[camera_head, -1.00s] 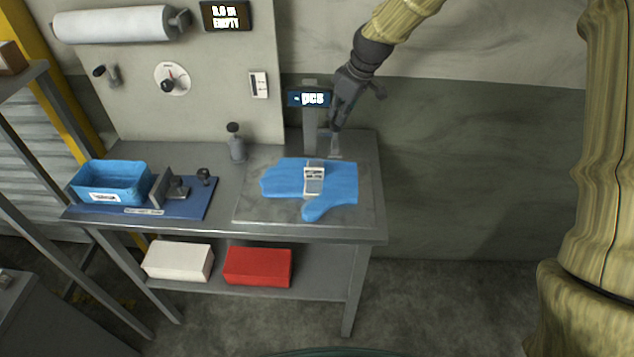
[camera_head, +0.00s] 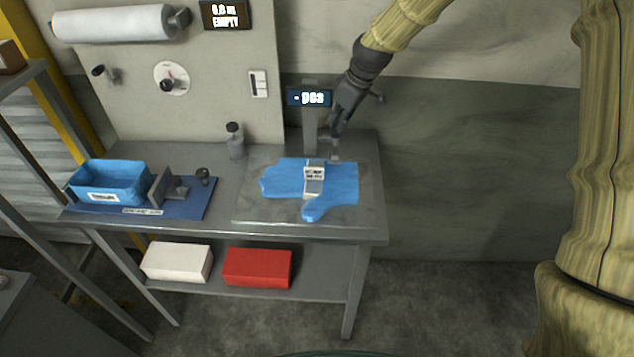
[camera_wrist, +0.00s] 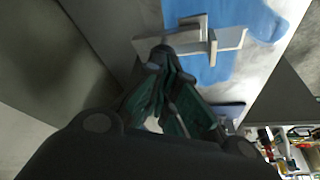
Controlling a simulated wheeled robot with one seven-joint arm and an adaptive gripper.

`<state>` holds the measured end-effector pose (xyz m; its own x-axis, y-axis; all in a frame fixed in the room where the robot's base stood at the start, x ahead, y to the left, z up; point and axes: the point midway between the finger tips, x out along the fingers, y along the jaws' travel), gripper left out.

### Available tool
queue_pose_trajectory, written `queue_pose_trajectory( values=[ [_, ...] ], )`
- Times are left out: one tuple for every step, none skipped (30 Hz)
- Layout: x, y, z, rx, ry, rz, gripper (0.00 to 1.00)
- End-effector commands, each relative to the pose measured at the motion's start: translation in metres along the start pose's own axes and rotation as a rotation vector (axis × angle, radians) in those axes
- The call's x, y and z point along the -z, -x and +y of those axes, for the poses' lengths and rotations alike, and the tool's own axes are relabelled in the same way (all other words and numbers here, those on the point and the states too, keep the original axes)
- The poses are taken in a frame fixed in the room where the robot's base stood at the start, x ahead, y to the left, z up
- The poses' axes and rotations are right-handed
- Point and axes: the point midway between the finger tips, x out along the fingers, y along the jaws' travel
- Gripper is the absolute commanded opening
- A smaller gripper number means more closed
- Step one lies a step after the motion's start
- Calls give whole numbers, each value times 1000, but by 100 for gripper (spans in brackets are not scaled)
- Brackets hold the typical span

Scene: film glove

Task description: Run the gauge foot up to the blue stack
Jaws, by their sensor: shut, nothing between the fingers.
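The blue stack (camera_head: 340,178) is a glove-shaped pile lying flat on a grey plate (camera_head: 255,205) on the bench. A grey bar with an upright labelled block (camera_head: 314,172) lies across it; a grey bar with an upright plate (camera_wrist: 195,38) shows over the blue in the wrist view. I cannot tell for sure which piece is the gauge foot. My gripper (camera_head: 336,140) is shut and empty, pointing down behind the stack, beside the grey post (camera_head: 309,135). In the wrist view, its fingertips (camera_wrist: 170,55) overlap the bar's near edge; contact is unclear.
A display (camera_head: 309,98) reading "- pcs" tops the post. A bottle (camera_head: 236,142) stands left of the plate. A blue bin (camera_head: 110,183) and a small grey fixture (camera_head: 172,188) sit on a blue mat at the left. The plate's front left is clear.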

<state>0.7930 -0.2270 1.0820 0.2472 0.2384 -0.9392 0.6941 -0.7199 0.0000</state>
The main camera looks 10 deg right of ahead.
Motion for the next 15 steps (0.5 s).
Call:
queue_pose_trajectory(
  values=[
    [-1, -2, 0, 1, 0, 0, 0],
    [-1, -3, 0, 1, 0, 0, 0],
    [-1, -4, 0, 1, 0, 0, 0],
    [-2, -4, 0, 1, 0, 0, 0],
    [-2, -5, 0, 1, 0, 0, 0],
    [-2, -6, 0, 1, 0, -1, 0],
    [-2, -6, 0, 1, 0, -1, 0],
    [-3, -7, 0, 1, 0, -1, 0],
    [-3, -8, 0, 1, 0, -1, 0],
    [-3, -8, 0, 1, 0, -1, 0],
    [-4, -9, 0, 1, 0, -1, 0],
    [-4, -10, 0, 1, 0, -1, 0],
    [-4, -10, 0, 1, 0, -1, 0],
    [-4, -11, 0, 1, 0, -1, 0],
    [-5, -12, 0, 1, 0, -1, 0]
  ],
)
